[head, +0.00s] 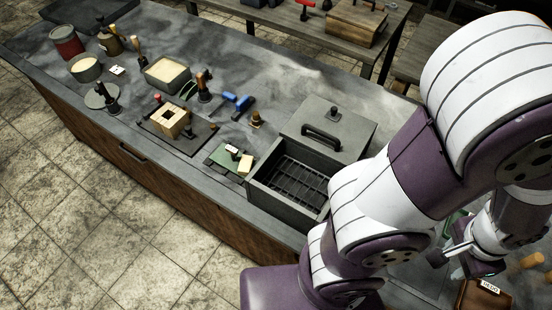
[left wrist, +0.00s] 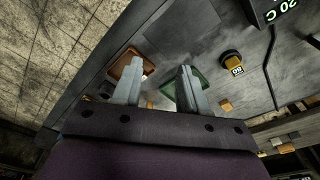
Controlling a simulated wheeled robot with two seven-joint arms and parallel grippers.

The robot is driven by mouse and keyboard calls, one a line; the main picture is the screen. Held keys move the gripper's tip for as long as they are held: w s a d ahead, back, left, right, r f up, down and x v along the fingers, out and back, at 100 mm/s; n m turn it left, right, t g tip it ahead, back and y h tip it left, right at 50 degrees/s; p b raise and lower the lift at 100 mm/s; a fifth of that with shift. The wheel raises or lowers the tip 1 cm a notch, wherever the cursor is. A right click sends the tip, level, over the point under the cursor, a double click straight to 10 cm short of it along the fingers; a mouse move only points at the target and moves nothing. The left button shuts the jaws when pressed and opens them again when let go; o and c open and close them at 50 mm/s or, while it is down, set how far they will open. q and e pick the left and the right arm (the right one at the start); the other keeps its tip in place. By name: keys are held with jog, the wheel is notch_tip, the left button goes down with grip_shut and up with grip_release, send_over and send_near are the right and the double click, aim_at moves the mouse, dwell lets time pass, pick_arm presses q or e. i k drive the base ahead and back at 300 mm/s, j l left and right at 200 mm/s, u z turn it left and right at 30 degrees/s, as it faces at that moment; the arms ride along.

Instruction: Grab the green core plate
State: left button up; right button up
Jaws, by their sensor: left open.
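My left gripper (head: 458,254) is low at the right of the head view, partly behind my own arm. In the left wrist view its two grey fingers (left wrist: 157,62) are apart, with nothing visible between them. A green plate (left wrist: 198,88) lies on the grey bench beyond the right finger, which hides part of it. A green edge (head: 453,220) also shows near the gripper in the head view. Another flat green plate (head: 219,157), with small blocks on it, lies left of the open metal box. I cannot tell for certain which is the core plate. My right gripper is not in view.
A brown tray (left wrist: 122,70) lies by the left finger. A yellow-and-black knob (left wrist: 232,58) and a display box (left wrist: 262,14) stand farther right. The open metal box (head: 270,196) with a grate is left of my arm. Several tools and pots fill the bench's far left.

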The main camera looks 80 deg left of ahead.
aim_at(227, 156)
jog(key=k+l+u, duration=0.1)
jog(key=u, duration=3.15)
jog(key=i+j, duration=0.7)
jog(key=j, duration=0.25)
jog(key=i+j, duration=0.35)
jog(key=z, duration=0.45)
jog(key=j+z, duration=0.1)
jog(key=z, duration=0.75)
jog(key=j+z, duration=0.1)
jog(key=z, duration=0.75)
jog(key=j+z, duration=0.1)
jog(key=z, duration=0.3)
